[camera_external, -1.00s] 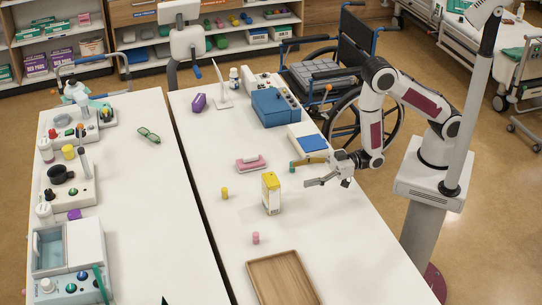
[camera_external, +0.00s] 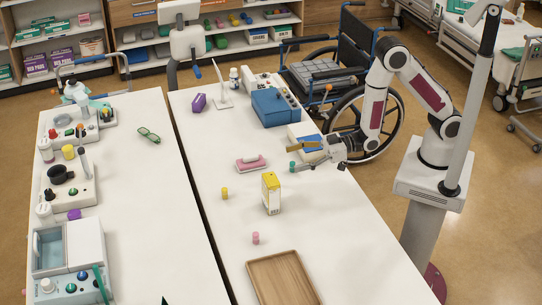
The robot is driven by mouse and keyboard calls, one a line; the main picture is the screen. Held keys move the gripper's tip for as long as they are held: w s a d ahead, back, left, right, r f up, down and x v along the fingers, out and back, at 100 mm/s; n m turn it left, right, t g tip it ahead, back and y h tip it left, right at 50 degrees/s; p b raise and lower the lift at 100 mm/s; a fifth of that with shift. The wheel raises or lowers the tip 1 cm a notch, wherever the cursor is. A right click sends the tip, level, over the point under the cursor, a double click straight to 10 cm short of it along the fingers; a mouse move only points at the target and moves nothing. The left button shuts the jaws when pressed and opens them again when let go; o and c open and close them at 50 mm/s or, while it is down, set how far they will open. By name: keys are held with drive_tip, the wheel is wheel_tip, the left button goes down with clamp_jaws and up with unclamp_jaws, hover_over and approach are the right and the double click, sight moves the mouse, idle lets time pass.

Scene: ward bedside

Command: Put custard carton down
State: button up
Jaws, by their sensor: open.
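The custard carton (camera_external: 271,194), a yellow and white box, stands upright on the right-hand white table, near the table's middle. My gripper (camera_external: 291,157) is open and empty. It is behind and to the right of the carton, apart from it, with its fingers pointing left over the table. Its fingers partly cover a blue and white item behind them.
A wooden tray (camera_external: 283,279) lies in front of the carton. A yellow cylinder (camera_external: 224,193), a pink cylinder (camera_external: 255,238) and a pink-topped block (camera_external: 251,163) are near the carton. A green cylinder (camera_external: 292,167) is by my fingers. The table's right front is clear.

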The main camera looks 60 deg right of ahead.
drive_tip(key=d+r+m+g+h, duration=0.1)
drive_tip(key=d+r+m+h, duration=0.3)
drive_tip(key=d, duration=0.6)
drive_tip(key=d+r+g+h, duration=0.1)
drive_tip(key=d+r+h, duration=0.2)
drive_tip(key=d+r, duration=0.5)
drive_tip(key=s+d+r+m+g+h, duration=0.1)
drive_tip(key=s+d+m+g, duration=0.1)
drive_tip(key=s+d, duration=0.6)
drive_tip(key=s+d+m+g+h, duration=0.2)
drive_tip(key=s+d, duration=0.7)
drive_tip(key=s, duration=0.6)
drive_tip(key=shift+d+r+g, duration=0.25)
drive_tip(key=shift+r+g, duration=0.15)
drive_tip(key=shift+g, duration=0.2)
